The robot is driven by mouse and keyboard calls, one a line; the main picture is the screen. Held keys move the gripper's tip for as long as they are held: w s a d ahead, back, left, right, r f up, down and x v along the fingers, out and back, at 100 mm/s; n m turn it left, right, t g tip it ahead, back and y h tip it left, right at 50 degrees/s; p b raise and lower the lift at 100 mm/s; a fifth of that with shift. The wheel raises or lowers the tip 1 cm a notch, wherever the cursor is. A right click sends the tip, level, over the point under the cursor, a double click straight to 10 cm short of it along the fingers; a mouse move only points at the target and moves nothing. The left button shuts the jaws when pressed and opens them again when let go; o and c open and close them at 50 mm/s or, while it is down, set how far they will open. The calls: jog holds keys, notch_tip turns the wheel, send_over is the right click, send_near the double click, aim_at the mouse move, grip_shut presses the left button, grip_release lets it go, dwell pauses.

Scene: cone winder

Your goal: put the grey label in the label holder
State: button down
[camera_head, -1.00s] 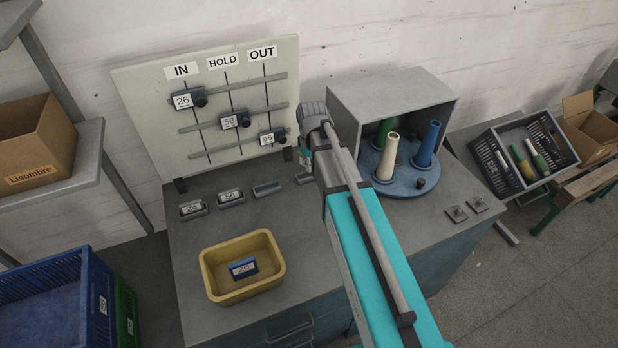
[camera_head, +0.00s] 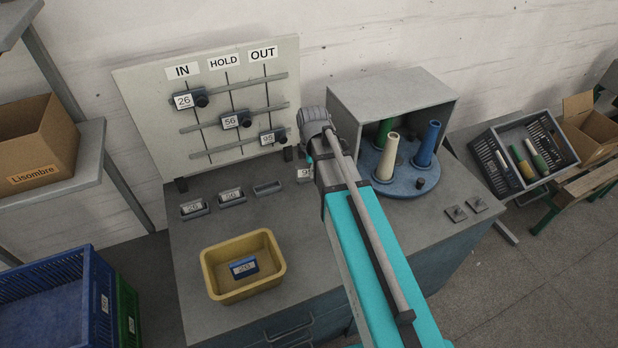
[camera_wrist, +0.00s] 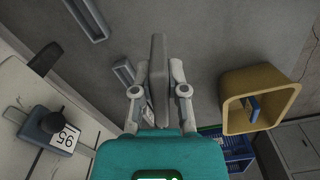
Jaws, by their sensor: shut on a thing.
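My gripper (camera_wrist: 161,72) is shut on the grey label (camera_wrist: 158,95), a slab seen edge-on between the fingers in the wrist view. The empty label holder (camera_head: 267,188) is a grey slotted block on the bench, left of the held label. It also shows in the wrist view (camera_wrist: 85,18), up and left of the fingers, apart from the label. Two holders to its left carry labels (camera_head: 231,196) and (camera_head: 193,207).
A yellow bin (camera_head: 214,280) with a blue label 26 (camera_head: 243,266) stands at the bench front. The IN/HOLD/OUT board (camera_head: 145,110) rises behind the holders, its 95 slider (camera_wrist: 43,130) near my wrist. A grey cabinet (camera_head: 395,92) with cones stands right of my arm.

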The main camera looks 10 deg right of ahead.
jog(key=n, duration=0.1)
jog(key=s+n, duration=0.1)
jog(key=n, duration=0.1)
jog(key=shift+a+r, duration=0.1)
jog(key=shift+w, duration=0.1)
jog(key=w+d+f+b, duration=0.1)
jog(key=w+f+b, duration=0.2)
jog(key=w, duration=0.1)
jog(key=w+d+f+b, duration=0.1)
jog(key=w+f+b, duration=0.2)
jog(key=w, duration=0.1)
jog(key=w+d+f+b, duration=0.1)
jog(key=w+f+b, duration=0.2)
jog(key=w, duration=0.1)
jog(key=shift+w, duration=0.4)
jog(key=shift+f, duration=0.1)
jog(key=shift+w+d+f+b, duration=0.1)
jog(key=shift+w+f+b, duration=0.3)
jog(key=shift+f+b, duration=0.1)
notch_tip(320, 180, down, 3)
jog(key=b, duration=0.3)
